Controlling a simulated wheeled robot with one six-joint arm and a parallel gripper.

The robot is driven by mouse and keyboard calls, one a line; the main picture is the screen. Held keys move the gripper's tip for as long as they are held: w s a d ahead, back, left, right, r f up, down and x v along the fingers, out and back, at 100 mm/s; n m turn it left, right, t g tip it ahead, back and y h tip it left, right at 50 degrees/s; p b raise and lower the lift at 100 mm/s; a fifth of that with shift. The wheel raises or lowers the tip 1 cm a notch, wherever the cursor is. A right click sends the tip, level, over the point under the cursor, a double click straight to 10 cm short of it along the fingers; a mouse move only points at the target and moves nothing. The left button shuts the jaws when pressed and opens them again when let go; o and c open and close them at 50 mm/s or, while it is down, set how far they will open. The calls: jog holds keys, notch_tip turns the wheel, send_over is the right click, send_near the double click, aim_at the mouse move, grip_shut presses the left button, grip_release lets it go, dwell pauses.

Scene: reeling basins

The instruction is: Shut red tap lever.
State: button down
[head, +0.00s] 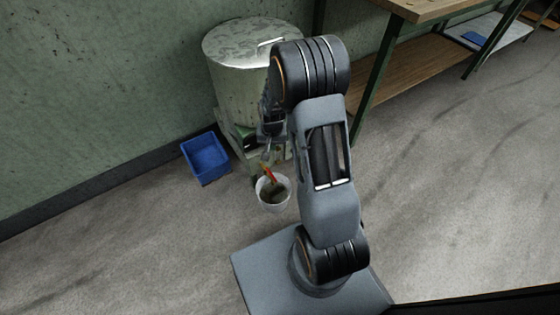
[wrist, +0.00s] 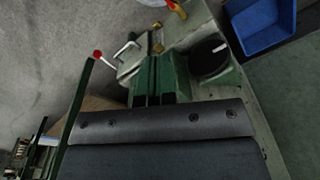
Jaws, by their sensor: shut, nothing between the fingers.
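In the wrist view, a lever with a round red knob (wrist: 97,54) on a thin pale rod sticks out at the left, beside the pale stand. My gripper (wrist: 156,62) is in the lower middle, its two green-padded fingers close together and empty. The red knob is to the left of the fingertips and apart from them. A second lever with a pale handle (wrist: 125,48) and a brass fitting (wrist: 157,42) show just beyond the fingertips. In the head view my arm hides the red-knobbed lever, and my gripper is mostly hidden in front of the stand.
A metal drum (head: 238,85) stands on a low stand against the wall. A blue bin (head: 205,158) is left of it. A white bucket (head: 273,204) with an orange-red item stands in front. A wooden workbench (head: 425,8) is at the right. The floor at right is clear.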

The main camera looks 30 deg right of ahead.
aim_at(271, 174)
jog(key=d+f+m+b, duration=0.1)
jog(key=f+b, duration=0.1)
jog(key=f, duration=1)
jog(key=d+f+m+g+b, duration=0.1)
jog(key=d+f+b, duration=0.1)
jog(key=f, duration=1.1)
jog(key=shift+s+f+m, duration=0.2)
jog(key=shift+s+m, duration=0.2)
jog(key=shift+a, duration=0.35)
